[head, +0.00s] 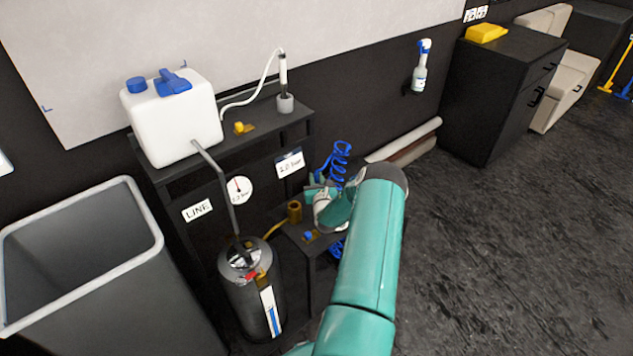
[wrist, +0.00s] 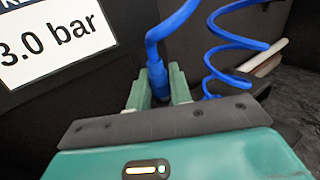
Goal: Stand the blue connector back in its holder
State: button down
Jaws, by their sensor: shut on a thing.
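My gripper (wrist: 160,92) is shut on the blue connector (wrist: 156,74) in the wrist view. The connector is held roughly upright between the two green fingers, and a blue hose rises from its top. Its lower end is hidden behind the gripper body. In the head view my gripper (head: 313,190) is by the dark stand, partly hidden by my arm. A brass cup (head: 294,211) stands on the low shelf (head: 312,252) just left of it. I cannot tell whether this cup is the holder.
The coiled blue hose (head: 340,160) hangs behind my gripper. A "3.0 bar" sign (wrist: 55,40) is close at left in the wrist view. A metal canister (head: 250,290), a grey bin (head: 150,290) and a white jug (head: 175,120) are at left. Floor at right is open.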

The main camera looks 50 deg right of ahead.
jog(key=shift+f, duration=0.5)
jog(key=shift+f, duration=0.1)
jog(key=c, duration=1.3)
grip_release()
jog(key=v, duration=1.2)
jog(key=shift+s, duration=0.1)
